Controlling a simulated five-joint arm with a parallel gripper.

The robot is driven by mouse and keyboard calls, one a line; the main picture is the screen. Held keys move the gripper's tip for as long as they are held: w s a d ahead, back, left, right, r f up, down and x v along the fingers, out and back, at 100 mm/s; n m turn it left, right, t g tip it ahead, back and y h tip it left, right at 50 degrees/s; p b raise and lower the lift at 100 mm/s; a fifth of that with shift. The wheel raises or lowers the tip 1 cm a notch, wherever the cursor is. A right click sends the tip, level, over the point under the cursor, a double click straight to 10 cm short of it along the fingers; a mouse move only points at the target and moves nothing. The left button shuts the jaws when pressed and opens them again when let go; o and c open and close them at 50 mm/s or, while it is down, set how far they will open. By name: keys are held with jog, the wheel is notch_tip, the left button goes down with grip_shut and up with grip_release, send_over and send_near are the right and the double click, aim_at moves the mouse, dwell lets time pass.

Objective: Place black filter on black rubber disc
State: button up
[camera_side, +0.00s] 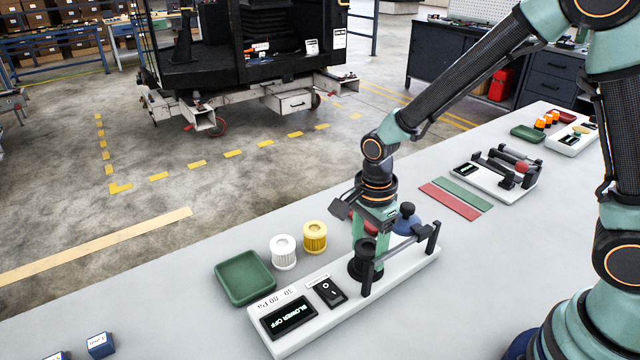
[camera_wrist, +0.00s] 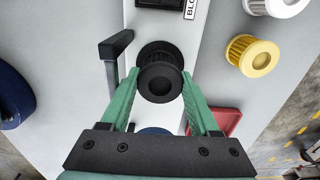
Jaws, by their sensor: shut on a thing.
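The black filter (camera_wrist: 160,83) is a dark ribbed cylinder between my two green fingertips in the wrist view. My gripper (camera_side: 367,248) is shut on it and points down over the white blower unit. In the side view the filter (camera_side: 366,244) is partly hidden by a finger and a rail post. A black round part, apparently the rubber disc (camera_side: 354,271), shows low beside the post, directly under the filter. The disc is mostly covered, and I cannot tell whether the filter touches it.
A white filter (camera_side: 283,252), a yellow filter (camera_side: 315,237) and a green tray (camera_side: 244,277) lie to the left. The display (camera_side: 288,317) reads BLOWER OFF. A red tray (camera_wrist: 228,121) lies beyond the unit.

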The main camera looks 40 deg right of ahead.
aim_at(368, 246)
jog(key=shift+f, duration=0.15)
jog(key=o, duration=1.4)
notch_tip(368, 246, up, 12)
jog(key=s+d+r+n+t, duration=0.2)
jog(key=d+n, duration=0.1)
jog(key=n, duration=0.3)
jog(key=s+d+r+n+t, duration=0.1)
jog(key=s+d+r+n, duration=0.1)
jog(key=n, duration=0.4)
jog(key=s+d+r+n+t, duration=0.2)
jog(key=d+r+n, duration=0.1)
jog(key=n, duration=0.3)
jog(key=shift+s+d+r+t, duration=0.3)
jog(key=shift+s+d, duration=0.1)
jog(key=shift+d, duration=0.1)
